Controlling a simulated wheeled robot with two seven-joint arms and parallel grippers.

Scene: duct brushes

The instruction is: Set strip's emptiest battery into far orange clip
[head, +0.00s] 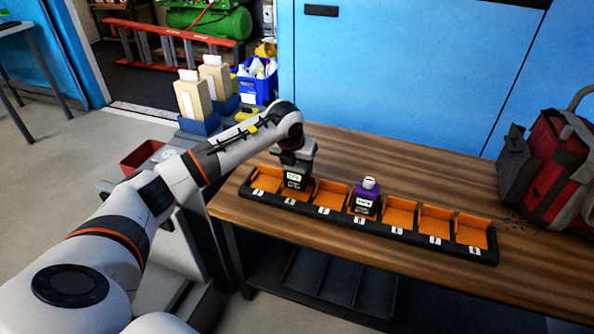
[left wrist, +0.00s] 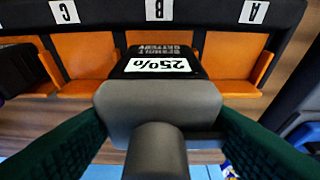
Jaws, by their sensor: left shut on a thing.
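The black strip (head: 330,217) of orange bays lies along the wooden table. My left gripper (head: 297,160) is shut on a dark battery (head: 294,182), upright at the bay second from the left. In the left wrist view this battery (left wrist: 160,66) reads 25% and stands at bay B, between the green fingers. I cannot tell whether it is seated or slightly raised. A purple-topped battery (head: 367,198) sits in a middle bay; its charge is too small to read. The other bays look empty. I cannot make out a separate orange clip. My right gripper is not in view.
A red and grey bag (head: 560,165) stands at the table's right end. Bare tabletop lies behind the strip.

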